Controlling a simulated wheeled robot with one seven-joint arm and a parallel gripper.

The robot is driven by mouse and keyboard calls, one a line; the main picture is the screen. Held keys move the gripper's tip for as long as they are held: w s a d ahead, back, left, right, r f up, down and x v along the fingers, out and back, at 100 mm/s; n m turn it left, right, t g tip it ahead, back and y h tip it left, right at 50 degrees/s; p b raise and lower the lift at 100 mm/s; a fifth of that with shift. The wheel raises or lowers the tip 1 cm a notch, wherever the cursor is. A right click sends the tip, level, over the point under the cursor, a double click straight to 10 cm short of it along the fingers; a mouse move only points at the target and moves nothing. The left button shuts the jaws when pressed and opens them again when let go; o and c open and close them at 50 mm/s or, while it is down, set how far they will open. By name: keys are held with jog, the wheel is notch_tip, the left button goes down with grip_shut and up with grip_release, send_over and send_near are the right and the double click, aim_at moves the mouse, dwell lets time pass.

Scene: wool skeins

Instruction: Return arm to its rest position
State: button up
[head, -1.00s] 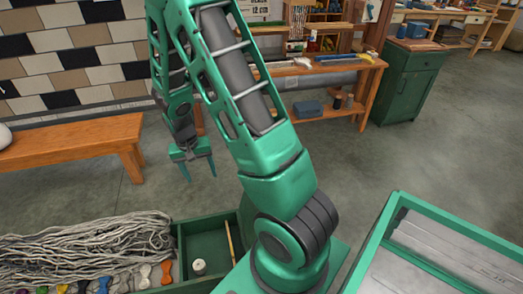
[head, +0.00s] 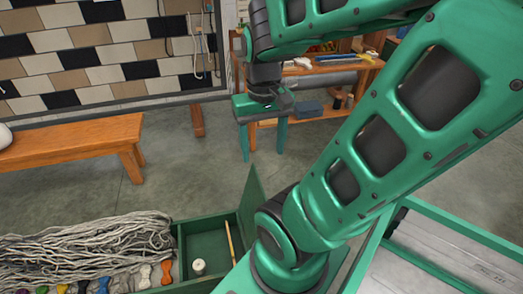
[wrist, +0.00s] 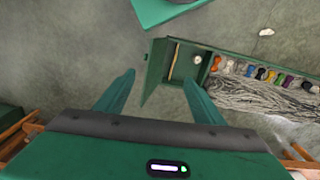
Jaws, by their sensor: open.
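My gripper (head: 263,143) hangs in the air with its green fingers pointing down, well apart and with nothing between them. In the head view it is in front of the wooden workbench, above the grey floor. In the wrist view its two fingers (wrist: 160,92) also stand wide apart and empty, with bare floor and the green box beyond them. My arm's links cover much of the right half of the head view and hide part of the workbench.
A green box (head: 185,246) holds grey wool skeins (head: 90,250), several small coloured skeins and a white spool (head: 199,266). A wooden bench (head: 75,140) stands at left, a wooden workbench (head: 325,76) behind my gripper. The floor (head: 180,180) between is clear.

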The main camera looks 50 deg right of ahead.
jog(key=shift+s+a+r, duration=0.25)
jog(key=shift+s+a, duration=0.55)
jog(key=shift+s, duration=0.15)
